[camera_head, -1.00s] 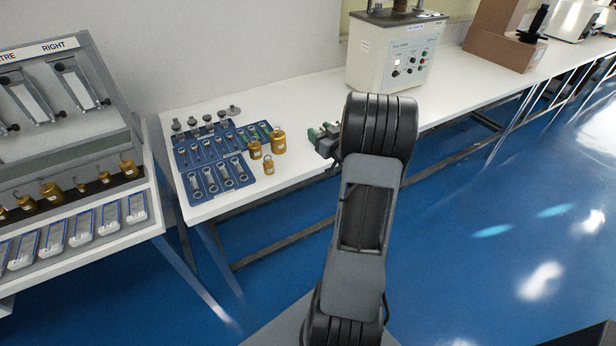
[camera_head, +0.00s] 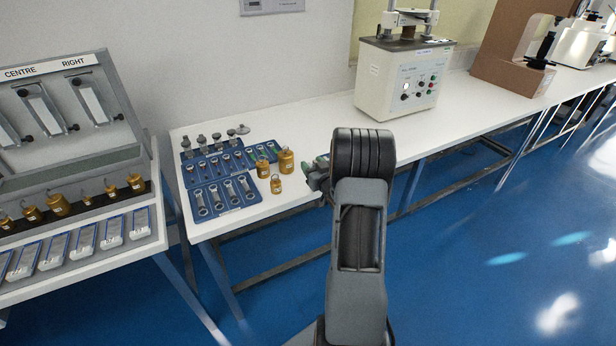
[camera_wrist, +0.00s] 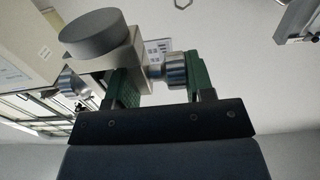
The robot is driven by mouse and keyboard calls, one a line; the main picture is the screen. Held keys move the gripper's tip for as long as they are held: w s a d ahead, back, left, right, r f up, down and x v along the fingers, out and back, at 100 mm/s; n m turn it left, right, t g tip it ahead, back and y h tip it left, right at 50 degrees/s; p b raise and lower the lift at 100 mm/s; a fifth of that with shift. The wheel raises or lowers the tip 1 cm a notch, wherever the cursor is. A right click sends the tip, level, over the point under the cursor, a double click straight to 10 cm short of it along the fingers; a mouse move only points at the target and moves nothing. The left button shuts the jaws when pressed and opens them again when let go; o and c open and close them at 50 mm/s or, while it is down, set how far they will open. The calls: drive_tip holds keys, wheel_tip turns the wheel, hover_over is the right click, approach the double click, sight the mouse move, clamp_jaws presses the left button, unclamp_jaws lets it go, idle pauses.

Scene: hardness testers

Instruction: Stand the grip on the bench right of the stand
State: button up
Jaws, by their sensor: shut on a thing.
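The grip (camera_wrist: 125,60) fills the middle of the wrist view. It is a pale block with a dark grey round cap and silver metal ends to either side. My gripper (camera_wrist: 158,75) has green fingers, shut on the grip. In the head view my gripper (camera_head: 317,177) shows only partly at the bench's front edge, mostly hidden by my arm, and the grip cannot be made out there. The white bench (camera_head: 310,122) runs behind it. I cannot tell for certain which thing is the stand; a sloping panel (camera_head: 62,100) marked CENTRE and RIGHT stands at the left.
Blue trays (camera_head: 222,196) of metal tools, grey metal pieces (camera_head: 217,140) and brass weights (camera_head: 287,162) occupy the bench's left end. A white machine (camera_head: 400,80) stands farther back, with a brown box (camera_head: 510,75) beyond. Bench top between trays and machine looks clear.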

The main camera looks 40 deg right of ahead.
drive_tip(key=shift+w+a+f, duration=0.4)
drive_tip(key=shift+f, duration=0.25)
drive_tip(key=shift+w+a+f, duration=0.1)
drive_tip(key=shift+f, duration=0.8)
drive_tip(key=shift+w+a+f, duration=0.1)
drive_tip(key=shift+f, duration=0.8)
drive_tip(key=shift+f, duration=0.15)
drive_tip(key=o, duration=0.7)
drive_tip(key=shift+f, duration=0.1)
drive_tip(key=o, duration=0.5)
